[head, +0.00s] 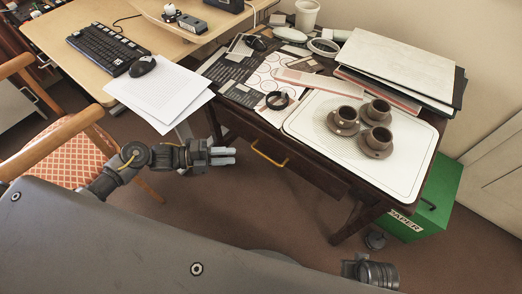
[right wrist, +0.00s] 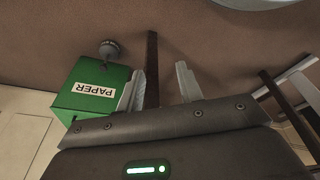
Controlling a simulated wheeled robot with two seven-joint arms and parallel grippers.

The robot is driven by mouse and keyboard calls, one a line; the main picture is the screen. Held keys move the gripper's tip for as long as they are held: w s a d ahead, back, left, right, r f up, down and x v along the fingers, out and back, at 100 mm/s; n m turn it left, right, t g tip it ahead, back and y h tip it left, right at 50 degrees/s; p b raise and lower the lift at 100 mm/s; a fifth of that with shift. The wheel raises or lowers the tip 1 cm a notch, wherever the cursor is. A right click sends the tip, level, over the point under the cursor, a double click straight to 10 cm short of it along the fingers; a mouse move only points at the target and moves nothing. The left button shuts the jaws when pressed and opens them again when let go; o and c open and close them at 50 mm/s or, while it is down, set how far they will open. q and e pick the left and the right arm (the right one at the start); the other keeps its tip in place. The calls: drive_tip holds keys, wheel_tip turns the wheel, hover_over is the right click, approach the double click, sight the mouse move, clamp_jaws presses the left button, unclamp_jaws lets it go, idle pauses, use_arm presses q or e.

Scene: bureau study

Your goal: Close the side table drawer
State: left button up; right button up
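The side table (head: 330,172) is dark wood. Its drawer front (head: 300,160) faces me below the table's near edge and carries a curved brass handle (head: 269,153). How far the drawer stands out is hard to tell from above. My left gripper (head: 234,156) is to the left of the handle, apart from it, with its fingers pointing right. Its two fingers lie side by side with no clear gap, and nothing shows in them. My right gripper (right wrist: 160,85) is open in the right wrist view, with no object held; a dark table leg (right wrist: 152,65) shows behind its fingers.
A white tray (head: 300,128) with brown cups (head: 377,111) and stacked boards (head: 400,62) lie on the side table. A green paper bin (head: 432,200) stands at its right. A chair (head: 62,155) and a desk (head: 60,30) are at left. The floor before the drawer is clear.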

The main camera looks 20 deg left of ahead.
sight(263, 154)
use_arm(q)
drive_tip(key=x, duration=1.1)
drive_tip(key=shift+w+d+r, duration=0.1)
drive_tip(key=shift+w+d, duration=0.1)
drive_tip(key=shift+d, duration=0.15)
use_arm(e)
drive_tip(key=shift+s+f, duration=0.1)
drive_tip(key=shift+f, duration=0.45)
use_arm(q)
clamp_jaws()
use_arm(e)
drive_tip(key=shift+r, duration=0.1)
